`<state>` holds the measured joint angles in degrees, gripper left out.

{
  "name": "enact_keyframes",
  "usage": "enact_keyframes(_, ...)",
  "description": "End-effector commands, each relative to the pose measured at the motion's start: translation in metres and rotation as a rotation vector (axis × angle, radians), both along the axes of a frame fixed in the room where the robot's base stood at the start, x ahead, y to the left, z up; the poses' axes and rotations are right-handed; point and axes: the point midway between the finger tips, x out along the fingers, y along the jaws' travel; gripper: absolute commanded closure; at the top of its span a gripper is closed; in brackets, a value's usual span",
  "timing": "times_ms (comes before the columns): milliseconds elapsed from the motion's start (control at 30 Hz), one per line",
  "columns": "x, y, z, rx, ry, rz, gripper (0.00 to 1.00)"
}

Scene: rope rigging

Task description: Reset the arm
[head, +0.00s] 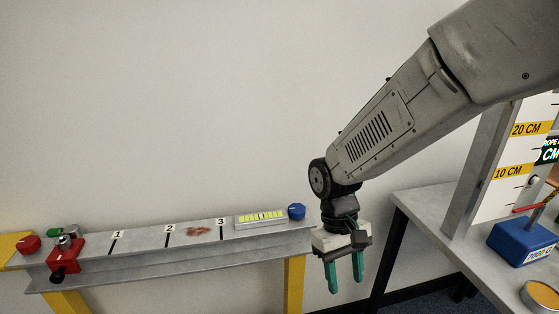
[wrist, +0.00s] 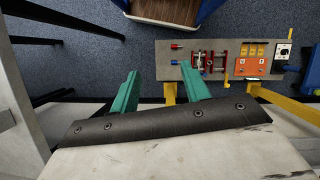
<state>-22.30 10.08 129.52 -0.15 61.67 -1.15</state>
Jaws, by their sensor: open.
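My gripper (head: 346,273) hangs at the end of my arm with its two green fingers pointing down. The fingers are apart and nothing is between them. In the head view it is in the gap between the grey beam on the left and the grey table on the right. In the wrist view the gripper (wrist: 160,88) shows its two green fingers spread over blue carpet, with nothing held.
The grey beam (head: 150,262) on yellow legs carries a red clamp (head: 67,254), a yellow-green level (head: 261,217) and a blue knob (head: 296,211). On the right table (head: 430,205) stands a blue block (head: 522,243). A panel bench (wrist: 180,55) shows in the wrist view.

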Motion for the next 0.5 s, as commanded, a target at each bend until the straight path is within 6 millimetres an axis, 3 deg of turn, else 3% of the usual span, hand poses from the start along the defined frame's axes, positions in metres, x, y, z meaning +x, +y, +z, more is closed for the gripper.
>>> enact_keyframes(33,-0.009,-0.013,0.018,0.007,-0.021,-0.027,0.53)
enact_keyframes(200,-0.044,-0.049,0.063,0.022,-0.075,-0.111,0.53)
enact_keyframes(500,-0.108,-0.100,0.114,0.057,-0.227,-0.257,0.53)
